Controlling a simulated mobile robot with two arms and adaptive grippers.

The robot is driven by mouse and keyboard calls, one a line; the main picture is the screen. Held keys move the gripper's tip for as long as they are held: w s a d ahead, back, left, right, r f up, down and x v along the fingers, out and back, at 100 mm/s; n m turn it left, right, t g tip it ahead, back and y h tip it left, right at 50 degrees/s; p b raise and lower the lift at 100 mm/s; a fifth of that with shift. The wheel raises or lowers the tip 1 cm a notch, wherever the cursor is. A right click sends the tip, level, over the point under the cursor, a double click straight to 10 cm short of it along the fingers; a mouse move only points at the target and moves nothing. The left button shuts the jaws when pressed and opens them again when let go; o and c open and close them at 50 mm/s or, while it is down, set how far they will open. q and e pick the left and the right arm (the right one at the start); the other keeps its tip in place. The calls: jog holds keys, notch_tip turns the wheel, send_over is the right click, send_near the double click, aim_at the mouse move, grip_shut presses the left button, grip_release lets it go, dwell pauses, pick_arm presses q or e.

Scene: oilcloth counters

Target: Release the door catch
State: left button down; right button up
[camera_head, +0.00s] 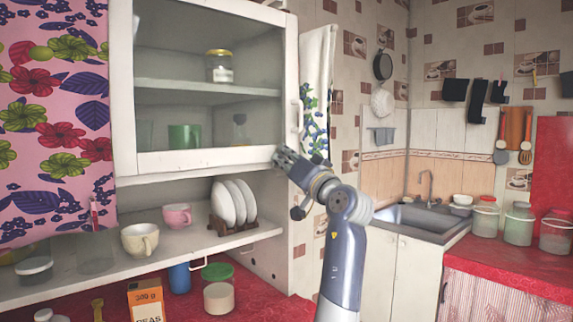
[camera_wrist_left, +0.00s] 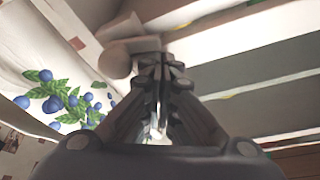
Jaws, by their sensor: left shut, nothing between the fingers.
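The white cabinet door (camera_head: 205,162) with its glass pane is closed in the head view. A pale upright handle (camera_head: 297,117) is on its right edge. My left gripper (camera_head: 281,158) is at the door's lower right corner, below the handle, with its fingers shut and empty. In the left wrist view the shut fingers (camera_wrist_left: 161,72) are close to a pale rounded piece (camera_wrist_left: 118,58) at the door's edge. I cannot tell whether that piece is the catch or the handle, or whether the fingers touch it. My right gripper is not in view.
Behind the glass are a jar (camera_head: 219,68) and a green cup (camera_head: 184,137). Below, an open shelf holds two cups and a rack of plates (camera_head: 235,203). A patterned towel (camera_head: 316,95) hangs right of the cabinet. The sink (camera_head: 415,216) is further right.

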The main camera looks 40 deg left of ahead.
pick_arm(q)
jog(key=shift+d, duration=0.1)
jog(key=v, duration=1.2)
dwell(0.4)
